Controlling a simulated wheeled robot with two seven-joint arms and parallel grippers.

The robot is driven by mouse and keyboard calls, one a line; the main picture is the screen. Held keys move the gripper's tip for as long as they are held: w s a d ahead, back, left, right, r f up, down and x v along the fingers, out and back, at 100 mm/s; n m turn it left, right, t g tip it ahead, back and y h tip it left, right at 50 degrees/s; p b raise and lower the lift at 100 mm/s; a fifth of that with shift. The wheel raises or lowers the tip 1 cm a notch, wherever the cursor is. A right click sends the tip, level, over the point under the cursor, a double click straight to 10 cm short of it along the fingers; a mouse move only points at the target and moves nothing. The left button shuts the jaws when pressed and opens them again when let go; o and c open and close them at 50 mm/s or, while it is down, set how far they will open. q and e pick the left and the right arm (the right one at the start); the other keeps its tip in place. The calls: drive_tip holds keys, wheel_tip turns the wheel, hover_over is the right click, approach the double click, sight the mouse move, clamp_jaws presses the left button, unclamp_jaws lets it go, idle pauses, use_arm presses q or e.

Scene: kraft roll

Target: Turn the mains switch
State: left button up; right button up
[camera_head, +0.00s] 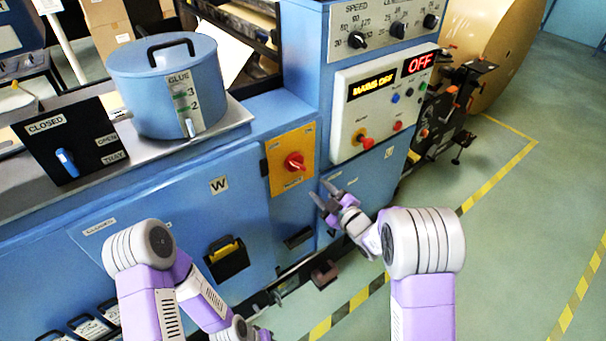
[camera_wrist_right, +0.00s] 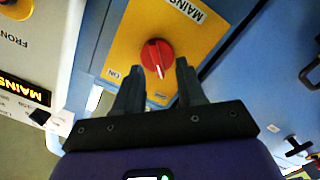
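The mains switch is a red rotary knob (camera_head: 295,161) on a yellow plate (camera_head: 289,180) on the blue cabinet front. In the right wrist view the red knob (camera_wrist_right: 157,55) has a white pointer mark, with an "ON" label to its lower left and a "MAINS" label above. My right gripper (camera_head: 322,193) is open and empty, below and right of the knob. In the right wrist view the two dark fingers (camera_wrist_right: 157,82) stand apart, with the knob beyond and between their tips, not visibly touched. My left arm shows at the lower left; its gripper fingers are not clear.
A control panel (camera_head: 345,128) right of the switch reads "MAINS OFF" and "OFF", with small coloured buttons. A blue glue pot (camera_head: 150,90) and a black panel marked "CLOSED" (camera_head: 40,150) are at left. Free floor (camera_head: 520,220) lies to the right.

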sight(300, 168)
drive_tip(key=shift+n+y, duration=0.6)
drive_tip(key=w+a, duration=0.1)
drive_tip(key=w, duration=0.1)
drive_tip(key=w+a+r, duration=0.1)
drive_tip(key=w+a, duration=0.1)
drive_tip(key=w+a+r, duration=0.1)
drive_tip(key=w+a, duration=0.1)
drive_tip(key=shift+w+a+r, duration=0.1)
drive_tip(key=shift+a+r, duration=0.05)
drive_tip(key=shift+a, duration=0.05)
clamp_jaws()
